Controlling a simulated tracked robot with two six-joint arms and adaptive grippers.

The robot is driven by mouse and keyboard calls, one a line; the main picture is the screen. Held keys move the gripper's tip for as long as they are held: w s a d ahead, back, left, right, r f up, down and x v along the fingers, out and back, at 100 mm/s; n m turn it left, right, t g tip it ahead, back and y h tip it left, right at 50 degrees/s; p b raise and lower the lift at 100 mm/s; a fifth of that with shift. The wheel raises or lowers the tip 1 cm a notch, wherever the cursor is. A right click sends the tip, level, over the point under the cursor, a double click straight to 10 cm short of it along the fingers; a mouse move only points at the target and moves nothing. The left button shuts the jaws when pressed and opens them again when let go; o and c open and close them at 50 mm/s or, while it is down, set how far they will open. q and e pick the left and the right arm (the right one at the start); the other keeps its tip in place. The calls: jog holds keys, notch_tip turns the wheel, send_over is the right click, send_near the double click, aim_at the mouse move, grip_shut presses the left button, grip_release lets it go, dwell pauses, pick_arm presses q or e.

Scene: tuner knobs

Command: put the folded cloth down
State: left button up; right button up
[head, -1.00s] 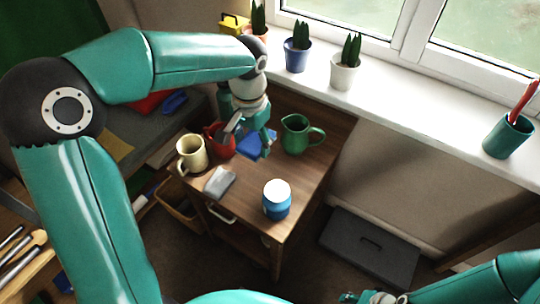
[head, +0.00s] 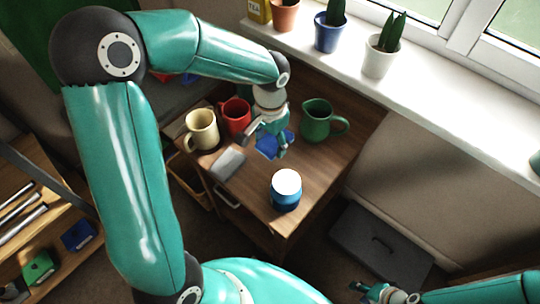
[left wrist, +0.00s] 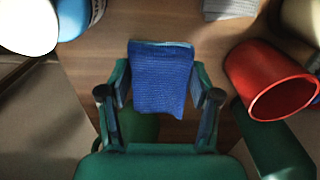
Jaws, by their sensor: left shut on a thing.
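The folded blue cloth (left wrist: 162,78) is held between the two fingers of my left gripper (left wrist: 160,97), which is shut on it. In the head view my left gripper (head: 268,143) is over the wooden cabinet top (head: 245,192), between the red mug and the green jug. The cloth shows there as a blue patch (head: 266,147), partly hidden by the fingers. I cannot tell whether the cloth touches the wood. My right gripper (head: 372,292) is low at the bottom right, away from the cabinet; it is too small to tell its opening.
The red mug (head: 236,116) and cream mug (head: 201,131) stand left of my left gripper, the green jug (head: 318,122) right. A grey block (head: 229,164) and a blue jar with white lid (head: 286,192) stand nearer the front. Potted plants line the windowsill (head: 455,97).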

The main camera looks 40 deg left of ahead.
aim_at(270, 161)
pick_arm(q)
jog(key=shift+f+b, duration=0.4)
jog(key=shift+f, duration=2.8)
jog(key=shift+f, duration=0.1)
jog(key=o, duration=1)
jog(key=shift+r, duration=0.2)
notch_tip(270, 161, up, 12)
jog(key=shift+f+p, duration=0.1)
jog(key=shift+p, duration=0.85)
